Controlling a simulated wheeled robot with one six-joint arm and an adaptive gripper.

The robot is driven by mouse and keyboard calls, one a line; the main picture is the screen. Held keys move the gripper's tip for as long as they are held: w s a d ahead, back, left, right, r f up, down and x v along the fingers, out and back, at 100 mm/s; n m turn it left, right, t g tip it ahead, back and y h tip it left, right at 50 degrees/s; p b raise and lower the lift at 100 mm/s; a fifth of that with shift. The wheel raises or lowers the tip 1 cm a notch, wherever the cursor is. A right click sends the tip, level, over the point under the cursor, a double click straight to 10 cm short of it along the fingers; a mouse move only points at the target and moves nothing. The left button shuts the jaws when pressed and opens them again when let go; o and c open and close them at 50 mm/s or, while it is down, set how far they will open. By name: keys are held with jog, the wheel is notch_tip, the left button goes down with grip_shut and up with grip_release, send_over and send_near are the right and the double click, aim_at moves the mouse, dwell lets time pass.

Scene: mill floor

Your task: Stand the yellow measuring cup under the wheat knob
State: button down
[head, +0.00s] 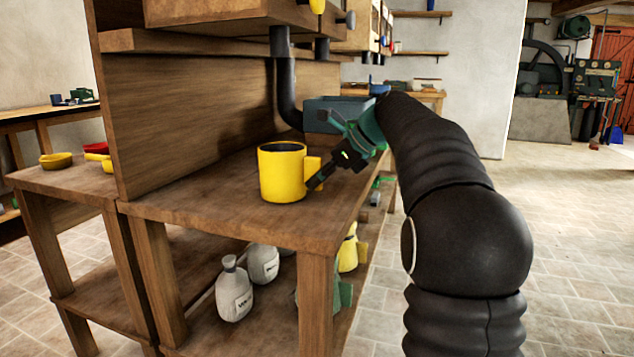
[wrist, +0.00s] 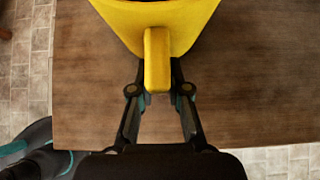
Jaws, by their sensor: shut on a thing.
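The yellow measuring cup (head: 281,174) is upright at the near end of the wooden bench (head: 200,207), on it or just above it; I cannot tell which. My gripper (head: 316,183) is shut on the cup's handle from the right. In the wrist view the fingers (wrist: 159,95) close on both sides of the yellow handle (wrist: 157,60). Above the bench hangs a wooden cabinet with a yellow knob (head: 318,6) and a grey knob (head: 346,19). No wheat label is readable. A dark spout pipe (head: 287,95) comes down behind the cup.
A blue-grey box (head: 335,112) stands behind my gripper on the bench. White bottles (head: 235,290) stand on the lower shelf. A side table at the left holds a yellow bowl (head: 56,160) and a red one (head: 96,148). The bench top left of the cup is clear.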

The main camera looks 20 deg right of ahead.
jog(key=shift+f, duration=0.1)
jog(key=c, duration=1.1)
grip_release()
jog(key=shift+c, duration=0.2)
jog(key=p+v, duration=0.2)
jog(key=v, duration=1)
jog(key=shift+p, duration=0.35)
